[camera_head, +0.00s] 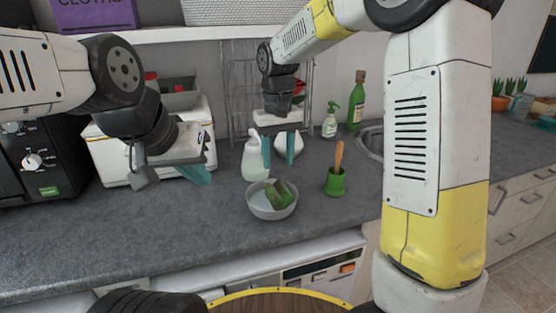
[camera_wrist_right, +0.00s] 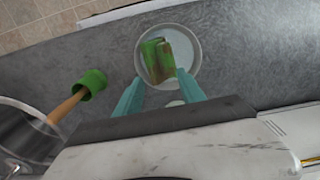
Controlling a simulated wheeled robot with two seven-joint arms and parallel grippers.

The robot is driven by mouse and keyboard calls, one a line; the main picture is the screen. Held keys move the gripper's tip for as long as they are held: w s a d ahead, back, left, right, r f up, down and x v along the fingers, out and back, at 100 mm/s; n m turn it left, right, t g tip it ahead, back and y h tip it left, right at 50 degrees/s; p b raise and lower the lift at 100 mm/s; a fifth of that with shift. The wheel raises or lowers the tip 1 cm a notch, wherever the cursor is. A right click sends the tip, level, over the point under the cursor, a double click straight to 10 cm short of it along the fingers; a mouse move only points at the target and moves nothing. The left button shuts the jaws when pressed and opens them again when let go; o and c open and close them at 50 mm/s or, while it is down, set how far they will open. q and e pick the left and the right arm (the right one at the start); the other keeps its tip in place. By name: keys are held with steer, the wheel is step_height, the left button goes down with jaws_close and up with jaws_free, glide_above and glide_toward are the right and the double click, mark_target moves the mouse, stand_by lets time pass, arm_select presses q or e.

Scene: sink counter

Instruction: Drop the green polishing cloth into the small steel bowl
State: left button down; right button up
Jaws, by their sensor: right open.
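The small steel bowl (camera_head: 259,211) stands on the grey counter, and it also shows in the right wrist view (camera_wrist_right: 185,68). The green polishing cloth (camera_head: 279,194) lies inside the bowl, bunched up and leaning towards its rim; the right wrist view shows it with brownish patches (camera_wrist_right: 157,58). My right gripper (camera_head: 279,158) is open and empty, above and behind the bowl in the head view. In the right wrist view its teal fingertips (camera_wrist_right: 158,76) point at the bowl, apart from the cloth. My left gripper (camera_head: 196,174) hangs over the counter left of the bowl; its finger gap is unclear.
A green cup with a wooden-handled brush (camera_head: 335,182) stands right of the bowl. A whitish bottle (camera_head: 255,162) is behind the bowl. A soap pump (camera_head: 330,122), a green bottle (camera_head: 357,100) and the sink are further back. The counter's front left is clear.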

step_height(320, 180, up, 5)
stand_by(0.3)
steer(key=s+d+r+m+t+y, duration=0.1)
steer(key=s+d+t, duration=0.2)
steer(key=s+d, duration=0.4)
steer(key=s+d+r+m+t+y, duration=0.1)
steer(key=s+d+m+t, duration=0.1)
steer(key=s+d, duration=0.5)
steer(key=shift+s+r+t, duration=0.25)
steer(key=shift+s+t, duration=0.35)
steer(key=shift+s, duration=2.25)
steer(key=shift+d, duration=0.1)
